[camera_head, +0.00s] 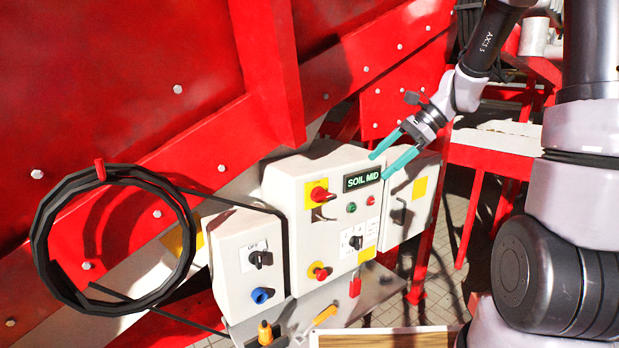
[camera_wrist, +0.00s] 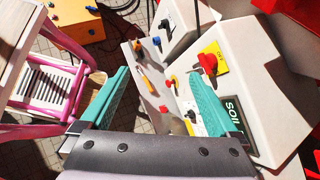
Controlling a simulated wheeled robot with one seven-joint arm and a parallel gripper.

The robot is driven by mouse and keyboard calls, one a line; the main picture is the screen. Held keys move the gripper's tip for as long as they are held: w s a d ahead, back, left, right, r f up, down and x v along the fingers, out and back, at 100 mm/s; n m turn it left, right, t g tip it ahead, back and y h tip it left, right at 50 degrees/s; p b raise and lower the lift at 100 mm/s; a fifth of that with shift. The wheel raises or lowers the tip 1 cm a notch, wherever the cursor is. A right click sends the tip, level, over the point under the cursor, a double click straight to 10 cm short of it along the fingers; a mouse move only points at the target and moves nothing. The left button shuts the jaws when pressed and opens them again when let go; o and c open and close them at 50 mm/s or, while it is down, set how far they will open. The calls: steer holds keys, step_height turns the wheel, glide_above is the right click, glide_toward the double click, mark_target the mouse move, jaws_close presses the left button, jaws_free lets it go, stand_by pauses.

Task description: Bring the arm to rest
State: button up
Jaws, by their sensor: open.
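My gripper (camera_head: 386,163) has two teal fingers, spread apart with nothing between them. In the head view it hangs in front of the upper right of the white control box (camera_head: 335,160), close to the "SOIL MID" display (camera_head: 362,179). In the wrist view the gripper (camera_wrist: 150,105) shows both fingers apart, with the control panel beyond them. The box carries a red rotary switch on a yellow plate (camera_head: 320,194). A lower red knob (camera_head: 320,272) sits below it. I cannot tell how far the fingers are from the box face.
Red machine panels (camera_head: 150,90) fill the left and back. A coiled black cable (camera_head: 40,240) hangs at the left. A smaller white box (camera_head: 245,260) and a metal shelf (camera_head: 345,305) are by the control box. A pink-framed stand (camera_wrist: 50,90) is left in the wrist view.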

steer(key=s+d+r+n+t+h, duration=0.3)
steer(key=s+r+n, duration=0.2)
steer(key=s, duration=0.3)
steer(key=s+d+r+n+t+h, duration=0.3)
steer(key=s+r+n, duration=0.3)
steer(key=s+r, duration=0.2)
steer(key=shift+d+t+h, duration=0.3)
steer(key=shift+d+h, duration=0.1)
steer(key=shift+d, duration=0.1)
stand_by(0.6)
